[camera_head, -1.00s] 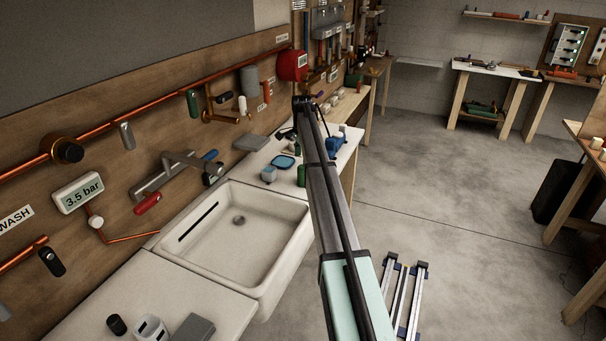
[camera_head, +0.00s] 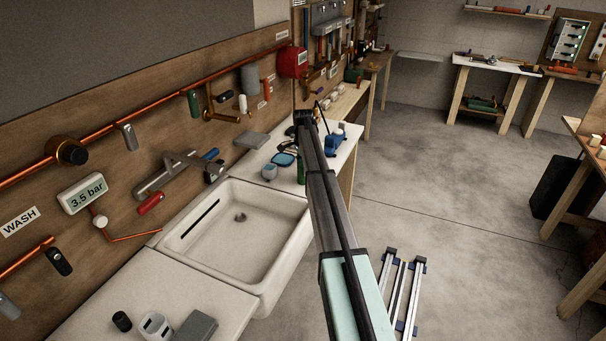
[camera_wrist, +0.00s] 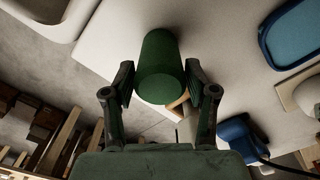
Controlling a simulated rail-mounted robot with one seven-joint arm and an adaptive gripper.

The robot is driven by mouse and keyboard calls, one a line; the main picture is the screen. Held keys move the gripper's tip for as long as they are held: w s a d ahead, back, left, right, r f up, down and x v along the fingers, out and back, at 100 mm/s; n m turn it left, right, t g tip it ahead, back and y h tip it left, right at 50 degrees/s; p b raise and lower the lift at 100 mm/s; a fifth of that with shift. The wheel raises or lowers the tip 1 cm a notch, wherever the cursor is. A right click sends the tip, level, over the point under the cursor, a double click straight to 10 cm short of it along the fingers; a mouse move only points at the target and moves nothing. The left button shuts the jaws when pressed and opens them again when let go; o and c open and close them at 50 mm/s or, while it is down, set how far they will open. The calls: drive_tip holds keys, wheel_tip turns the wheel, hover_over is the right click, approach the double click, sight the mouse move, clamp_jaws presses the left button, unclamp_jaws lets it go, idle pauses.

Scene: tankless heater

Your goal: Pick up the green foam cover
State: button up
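The green foam cover is a dark green cylinder (camera_wrist: 159,55) in the middle of the wrist view, with its end face turned toward the camera, over the pale counter. In the head view, a green cylinder (camera_head: 301,171) shows partly behind my arm, near the sink's right corner; it looks like the same piece. My gripper (camera_wrist: 160,76) has its two fingers spread on either side of the cylinder. They are close to its sides, and I see no clear grip. In the head view the fingers are mostly hidden behind my arm.
A white sink (camera_head: 235,240) lies left of the cylinder. A blue-rimmed tray (camera_head: 284,160) and a blue tool (camera_head: 335,140) stand on the same counter (camera_head: 262,168). Open floor lies to the right.

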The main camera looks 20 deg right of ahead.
drive_tip(key=shift+c, duration=1.4)
